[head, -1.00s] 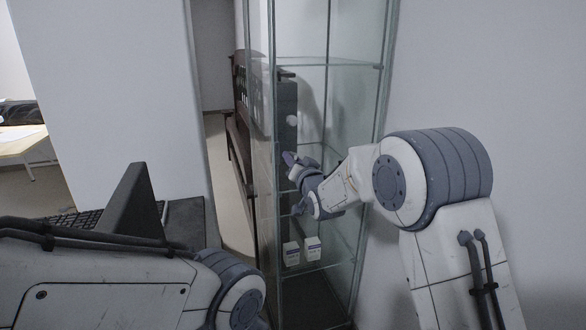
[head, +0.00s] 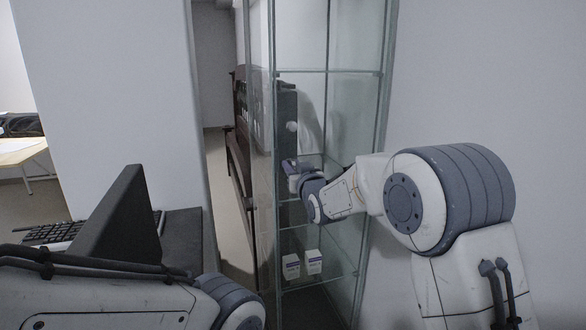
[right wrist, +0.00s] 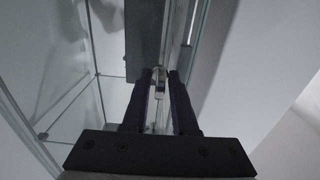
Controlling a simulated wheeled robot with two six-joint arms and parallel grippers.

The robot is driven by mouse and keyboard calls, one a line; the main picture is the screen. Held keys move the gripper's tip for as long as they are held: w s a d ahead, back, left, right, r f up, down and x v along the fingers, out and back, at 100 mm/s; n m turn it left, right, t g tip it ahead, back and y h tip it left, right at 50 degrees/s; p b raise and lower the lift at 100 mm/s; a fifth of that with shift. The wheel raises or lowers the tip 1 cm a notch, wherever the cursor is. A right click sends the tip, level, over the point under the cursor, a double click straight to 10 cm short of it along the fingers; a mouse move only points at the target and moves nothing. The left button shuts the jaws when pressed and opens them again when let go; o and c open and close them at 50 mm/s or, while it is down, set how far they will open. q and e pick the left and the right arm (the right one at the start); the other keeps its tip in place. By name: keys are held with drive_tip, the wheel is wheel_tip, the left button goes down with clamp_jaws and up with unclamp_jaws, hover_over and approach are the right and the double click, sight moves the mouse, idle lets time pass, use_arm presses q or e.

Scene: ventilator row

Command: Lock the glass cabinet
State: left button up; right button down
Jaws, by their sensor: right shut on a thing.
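The tall glass cabinet (head: 350,72) stands in the middle of the head view, with clear panes and shelves. My right gripper (head: 290,167) is at the cabinet's door edge, in front of the glass. The right wrist view shows its two dark fingers (right wrist: 164,84) around a small pale metal piece (right wrist: 159,82) beside a vertical glass edge. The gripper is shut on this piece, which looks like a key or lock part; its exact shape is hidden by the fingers. My left arm crosses the lower left of the head view, but its gripper is out of view.
A dark wooden bench (head: 238,140) is behind the glass on the left. A dark laptop-like screen (head: 118,215) and a keyboard (head: 50,232) are at the lower left. A plain wall lies close on the right.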

drive_tip(key=c, duration=0.9)
unclamp_jaws()
drive_tip(key=v, duration=1)
drive_tip(key=shift+s+d+b, duration=0.1)
drive_tip(key=shift+s+b, duration=0.1)
drive_tip(key=shift+b, duration=0.15)
